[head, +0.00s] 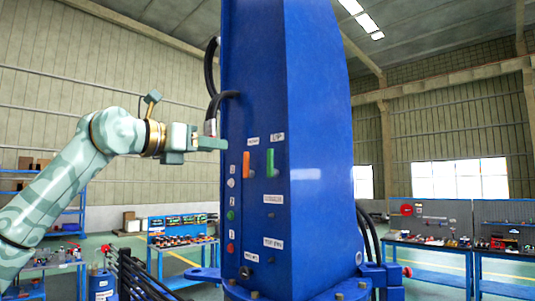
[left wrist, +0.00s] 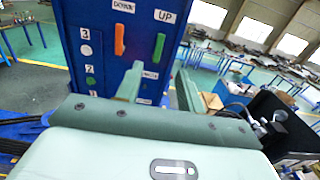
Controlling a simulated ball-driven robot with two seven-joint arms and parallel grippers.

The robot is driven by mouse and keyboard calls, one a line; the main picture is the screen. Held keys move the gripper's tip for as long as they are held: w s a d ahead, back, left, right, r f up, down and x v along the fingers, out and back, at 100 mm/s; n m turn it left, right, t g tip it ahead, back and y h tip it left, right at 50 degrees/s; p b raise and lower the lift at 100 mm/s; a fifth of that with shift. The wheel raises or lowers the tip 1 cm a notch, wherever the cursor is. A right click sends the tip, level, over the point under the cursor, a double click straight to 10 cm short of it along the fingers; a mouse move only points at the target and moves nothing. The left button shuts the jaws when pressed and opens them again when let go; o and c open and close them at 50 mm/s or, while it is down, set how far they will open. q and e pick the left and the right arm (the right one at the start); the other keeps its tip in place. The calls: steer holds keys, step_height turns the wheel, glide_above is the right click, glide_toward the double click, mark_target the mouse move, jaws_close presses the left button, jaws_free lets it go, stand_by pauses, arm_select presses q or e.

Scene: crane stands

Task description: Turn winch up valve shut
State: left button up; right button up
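The winch up valve is a green handle (head: 270,162) standing upright on the blue crane column, at the right of a pair. In the left wrist view the green handle (left wrist: 158,46) sits under the label UP. The orange handle (head: 247,165) beside it is also upright, under the label DOWN in the left wrist view (left wrist: 119,39). My left gripper (head: 212,143) is left of both handles in the head view, touching neither. Its two fingers stand apart with nothing between them in the left wrist view (left wrist: 160,70). My right gripper is not in view.
The blue column (head: 315,120) fills the middle, with black hoses (head: 212,75) on its left side. Small green and red buttons (head: 231,216) sit below the handles. Workbenches with tools (head: 430,243) stand behind on the right, and another workbench (head: 182,240) on the left.

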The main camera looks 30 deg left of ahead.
mark_target(268, 152)
arm_select(q)
steer(key=p+x, duration=0.3)
steer(key=x, duration=0.4)
steer(key=p+x, duration=0.4)
steer(key=x, duration=0.4)
steer(key=shift+w+d+r, duration=0.1)
steer(key=shift+d+r, duration=0.1)
steer(key=shift+w+d+f, duration=0.1)
steer(key=shift+w+f, duration=0.05)
steer(key=shift+w, duration=0.2)
jaws_close()
